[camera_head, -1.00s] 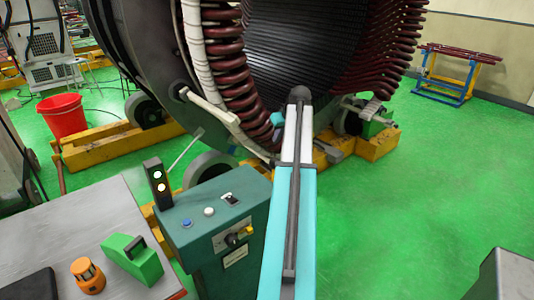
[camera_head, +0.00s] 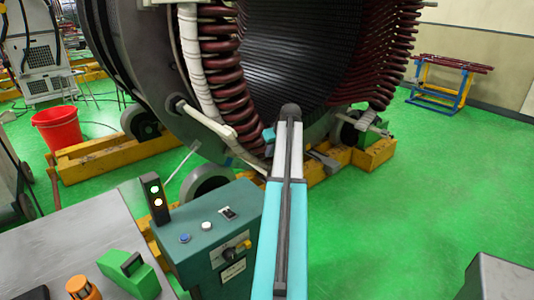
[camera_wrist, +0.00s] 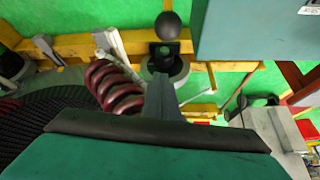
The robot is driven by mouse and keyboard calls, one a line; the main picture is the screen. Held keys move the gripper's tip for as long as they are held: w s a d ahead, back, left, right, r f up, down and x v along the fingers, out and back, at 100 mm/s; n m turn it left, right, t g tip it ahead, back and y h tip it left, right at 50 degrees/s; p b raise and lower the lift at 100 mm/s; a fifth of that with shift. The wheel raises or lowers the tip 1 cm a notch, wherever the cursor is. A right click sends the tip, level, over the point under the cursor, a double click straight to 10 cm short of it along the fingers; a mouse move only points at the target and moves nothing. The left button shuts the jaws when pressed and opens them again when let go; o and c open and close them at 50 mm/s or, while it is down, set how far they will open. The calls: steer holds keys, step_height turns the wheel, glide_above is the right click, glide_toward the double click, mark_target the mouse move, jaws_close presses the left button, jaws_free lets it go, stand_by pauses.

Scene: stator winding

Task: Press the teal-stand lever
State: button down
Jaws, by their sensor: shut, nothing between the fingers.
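The teal stand (camera_head: 180,258) stands front left of centre in the head view, with buttons and a switch on top. In the wrist view a teal-grey box with a white label (camera_wrist: 255,32), apparently this stand, fills the top right. My gripper (camera_wrist: 163,80) shows there as a narrow grey shape, shut and empty, apart from the box. A dark ball on a black bracket (camera_wrist: 167,27) shows beyond it; I cannot tell what it belongs to. In the head view my arm mostly hides the gripper.
The large stator with red coils (camera_head: 222,75) stands behind the stand on yellow beams (camera_head: 100,157). A grey table (camera_head: 70,240) holds a green block (camera_head: 130,275) and an orange item (camera_head: 82,288) at left. Open green floor (camera_head: 420,190) lies at right.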

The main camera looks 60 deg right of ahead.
step_height(320, 180, down, 7)
steer(key=p, duration=0.3)
steer(key=shift+a+f, duration=0.15)
stand_by(0.6)
